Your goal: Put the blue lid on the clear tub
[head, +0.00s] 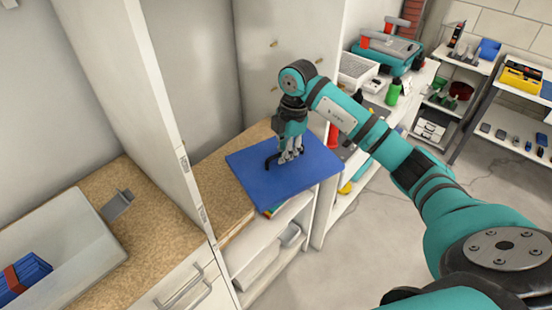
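The blue lid (252,180) is a flat blue panel with a dark curved handle on top. It is over the front edge of the wood-topped counter, right of the white upright panel. My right gripper (287,158) points down at the middle of the lid, with its fingers closed around the dark handle. I cannot tell whether the lid rests on the counter or hangs just above it. A pale, open-topped tub (82,262) stands on the counter at the lower left, partly cut off by the frame. It looks like the clear tub and holds blue items with a red band. My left gripper is not in view.
The tall white upright panel (165,110) stands between the tub and the lid. A small grey bracket (118,204) lies beside the tub. White bins sit on the shelf below the lid. Shelves with tools (400,50) stand at the right, with open floor in front.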

